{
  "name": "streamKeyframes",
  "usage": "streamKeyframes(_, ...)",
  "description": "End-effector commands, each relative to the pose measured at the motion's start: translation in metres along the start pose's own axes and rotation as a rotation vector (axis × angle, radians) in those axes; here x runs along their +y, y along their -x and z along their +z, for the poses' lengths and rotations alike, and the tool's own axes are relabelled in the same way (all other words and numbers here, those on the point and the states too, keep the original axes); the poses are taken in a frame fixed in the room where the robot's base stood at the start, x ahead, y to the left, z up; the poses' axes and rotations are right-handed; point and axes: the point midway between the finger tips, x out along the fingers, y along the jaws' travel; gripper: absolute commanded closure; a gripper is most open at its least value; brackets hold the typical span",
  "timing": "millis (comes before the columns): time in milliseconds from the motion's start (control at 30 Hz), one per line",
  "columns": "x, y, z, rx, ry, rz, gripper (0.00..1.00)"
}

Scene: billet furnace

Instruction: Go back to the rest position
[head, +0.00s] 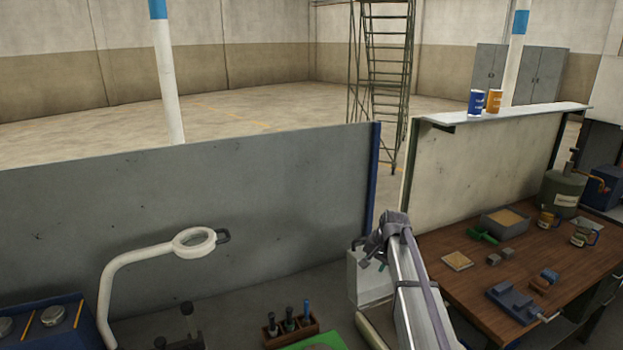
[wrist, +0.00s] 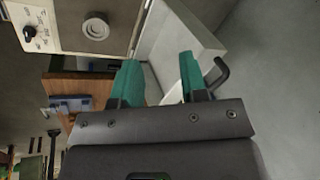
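My gripper (wrist: 160,72) shows in the wrist view with two teal fingers standing well apart. It is open, and I see nothing held between them. A pale grey box (wrist: 184,32) lies beyond the fingertips, and a black hooked handle (wrist: 217,74) shows just right of the right finger. I cannot tell whether that finger touches it. In the head view my arm reaches up from the bottom edge, and its end is beside the pale box (head: 368,283), left of the wooden workbench (head: 455,290). The fingers are mostly hidden there.
The workbench holds a sand tray (head: 505,222), a blue vise (head: 513,304) and mugs. A shelf (head: 510,115) carries two cans. Left are a ring lamp (head: 194,242) and a tool rack (head: 290,328). A grey partition (head: 200,220) stands behind. A control panel (wrist: 75,22) shows in the wrist view.

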Motion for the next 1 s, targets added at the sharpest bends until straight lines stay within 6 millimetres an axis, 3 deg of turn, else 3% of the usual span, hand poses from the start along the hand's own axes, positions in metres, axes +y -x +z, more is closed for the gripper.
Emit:
streamKeyframes(33, 0.031, -0.022, 0.062, -0.035, 0.111, 0.041, 0.6)
streamKeyframes(200, 0.106, -0.061, 0.215, -0.166, 0.469, 0.162, 0.6)
streamKeyframes(300, 0.144, -0.087, 0.288, -0.216, 0.585, 0.206, 0.6)
streamKeyframes(367, 0.159, -0.102, 0.319, -0.225, 0.612, 0.222, 0.6)
streamKeyframes(400, 0.162, -0.108, 0.329, -0.225, 0.623, 0.222, 0.6)
streamKeyframes(500, 0.157, -0.117, 0.332, -0.226, 0.639, 0.218, 0.6)
streamKeyframes(1000, 0.152, -0.113, 0.329, -0.224, 0.639, 0.216, 0.6)
